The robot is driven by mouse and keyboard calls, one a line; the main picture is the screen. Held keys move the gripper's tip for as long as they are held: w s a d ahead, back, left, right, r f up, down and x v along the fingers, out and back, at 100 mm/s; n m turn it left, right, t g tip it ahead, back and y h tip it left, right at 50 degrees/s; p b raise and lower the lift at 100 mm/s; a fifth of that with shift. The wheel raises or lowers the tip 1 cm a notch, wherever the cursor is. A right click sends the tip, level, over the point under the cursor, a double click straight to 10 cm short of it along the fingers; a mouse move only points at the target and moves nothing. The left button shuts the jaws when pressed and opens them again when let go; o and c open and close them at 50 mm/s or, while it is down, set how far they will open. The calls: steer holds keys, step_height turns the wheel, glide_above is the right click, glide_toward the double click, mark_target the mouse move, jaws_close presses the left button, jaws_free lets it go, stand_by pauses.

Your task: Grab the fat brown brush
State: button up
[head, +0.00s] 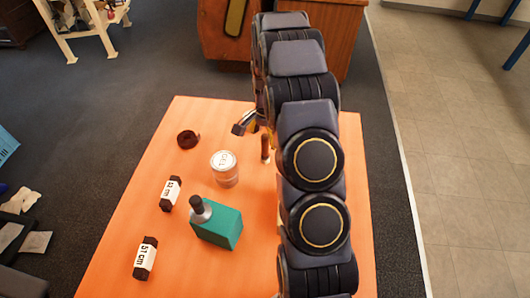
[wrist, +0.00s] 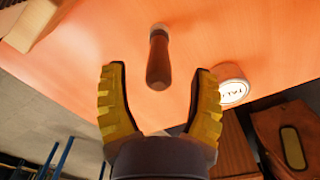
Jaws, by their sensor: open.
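The brown brush (head: 265,147) stands out on the orange table, just beside my gripper and partly close to my arm in the head view. In the wrist view the brush (wrist: 158,62) shows a thick, rounded brown body with a narrower end at the top. It lies in line with the gap between my fingers. My gripper (wrist: 159,70) is open, its two yellow ribbed fingers apart on either side of the brush's near end. I cannot tell whether either finger is level with it. In the head view my gripper (head: 248,124) is mostly hidden by my arm.
A white-lidded jar (head: 225,168) stands left of the brush; a lettered lid (wrist: 232,84) shows near the right finger. A teal bottle (head: 217,226), two labelled dark blocks (head: 170,194) (head: 145,258) and a dark brown roll (head: 188,139) are further left. A pale wooden piece (wrist: 28,22) is upper left.

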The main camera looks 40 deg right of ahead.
mark_target(265, 146)
step_height(265, 146, down, 4)
steer(key=shift+f, duration=0.2)
jaws_close()
steer(key=shift+r, duration=0.1)
